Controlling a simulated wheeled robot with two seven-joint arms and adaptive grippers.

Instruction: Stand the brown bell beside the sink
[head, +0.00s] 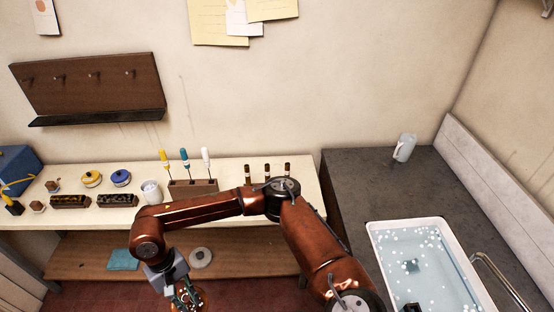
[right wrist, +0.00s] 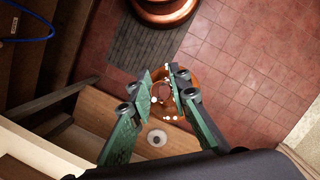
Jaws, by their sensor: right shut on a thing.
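My right gripper (head: 187,297) hangs low at the bottom edge of the head view, in front of the workbench's lower shelf. It is shut on the brown bell (head: 202,298), a shiny copper-brown piece, partly hidden by the fingers and cut by the frame edge. In the right wrist view the bell (right wrist: 190,80) shows between and behind the green fingers of the gripper (right wrist: 165,76). The sink (head: 376,240) is a white-rimmed basin of water with white suds, set in the dark grey counter (head: 360,185) at right, well away from the bell. My left gripper is not in view.
A white jug (head: 405,147) stands at the counter's back; grey counter left of the sink is bare. A tap (head: 500,280) rises right of the sink.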

